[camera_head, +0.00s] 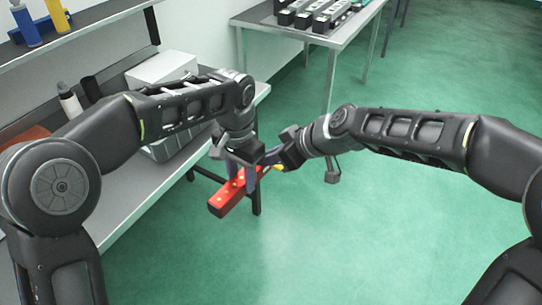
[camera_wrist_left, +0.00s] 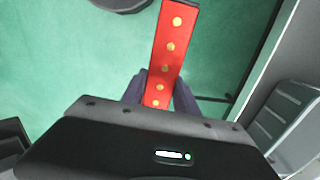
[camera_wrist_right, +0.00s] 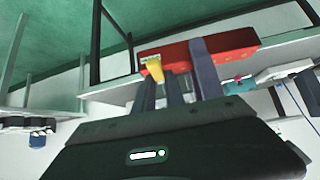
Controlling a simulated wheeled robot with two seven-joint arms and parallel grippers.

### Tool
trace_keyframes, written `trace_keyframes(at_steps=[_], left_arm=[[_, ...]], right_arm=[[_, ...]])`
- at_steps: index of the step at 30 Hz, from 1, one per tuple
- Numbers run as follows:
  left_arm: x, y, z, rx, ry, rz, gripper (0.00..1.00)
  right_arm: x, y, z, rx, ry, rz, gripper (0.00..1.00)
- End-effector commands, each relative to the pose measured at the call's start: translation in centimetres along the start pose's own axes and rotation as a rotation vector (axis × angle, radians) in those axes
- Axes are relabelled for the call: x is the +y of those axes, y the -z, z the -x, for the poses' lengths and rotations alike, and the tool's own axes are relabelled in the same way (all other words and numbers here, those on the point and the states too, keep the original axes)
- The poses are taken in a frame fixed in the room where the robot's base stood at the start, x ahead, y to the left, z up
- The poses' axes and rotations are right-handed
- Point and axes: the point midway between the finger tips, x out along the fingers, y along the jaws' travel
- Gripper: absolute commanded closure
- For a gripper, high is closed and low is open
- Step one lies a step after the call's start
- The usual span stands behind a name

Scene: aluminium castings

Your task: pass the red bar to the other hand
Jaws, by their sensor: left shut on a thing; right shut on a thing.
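The red bar (camera_head: 228,196), with yellow dots along one face, hangs in the air between my two hands, clear of the bench. My left gripper (camera_head: 246,178) is shut across it, and in the left wrist view the bar (camera_wrist_left: 171,45) runs out from between the fingers. My right gripper (camera_head: 270,163) comes in from the right and is shut at the other end. The exact contact there is partly hidden.
A grey bench (camera_head: 155,196) with boxes (camera_head: 165,68) and bottles (camera_head: 68,102) stands on the left under a shelf (camera_head: 75,32). A far table (camera_head: 345,30) holds dark castings (camera_head: 318,17). The green floor (camera_head: 390,235) is clear.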

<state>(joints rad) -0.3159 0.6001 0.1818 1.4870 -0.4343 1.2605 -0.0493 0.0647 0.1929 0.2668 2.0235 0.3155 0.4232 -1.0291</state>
Motion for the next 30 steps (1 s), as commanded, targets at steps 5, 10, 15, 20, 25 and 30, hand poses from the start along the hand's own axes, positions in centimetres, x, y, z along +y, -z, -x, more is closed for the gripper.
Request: trace_keyframes(at_steps=[5, 10, 15, 20, 25, 30], left_arm=[[0.0, 0.0, 0.0, -0.001, 0.0, 0.0, 0.53], [0.0, 0.0, 0.0, 0.0, 0.0, 0.0, 0.39], [0.0, 0.0, 0.0, 0.0, 0.0, 0.0, 0.39], [-0.1, 0.1, 0.4, 0.007, 0.007, -0.008, 0.39], [-0.5, 0.7, 3.3, 0.054, 0.056, -0.065, 0.39], [-1.2, 1.4, 9.9, 0.154, 0.168, -0.19, 0.39]], right_arm=[[0.1, 0.1, 0.1, 0.002, -0.003, -0.001, 1.0], [0.1, 0.1, 0.1, 0.002, -0.002, -0.001, 1.0], [0.1, 0.1, 0.0, 0.001, -0.001, 0.0, 1.0], [0.0, 0.1, 0.0, 0.001, -0.001, 0.0, 1.0], [0.0, 0.1, 0.0, 0.001, -0.001, 0.0, 1.0], [0.0, 0.1, 0.0, 0.001, -0.001, 0.0, 1.0]])
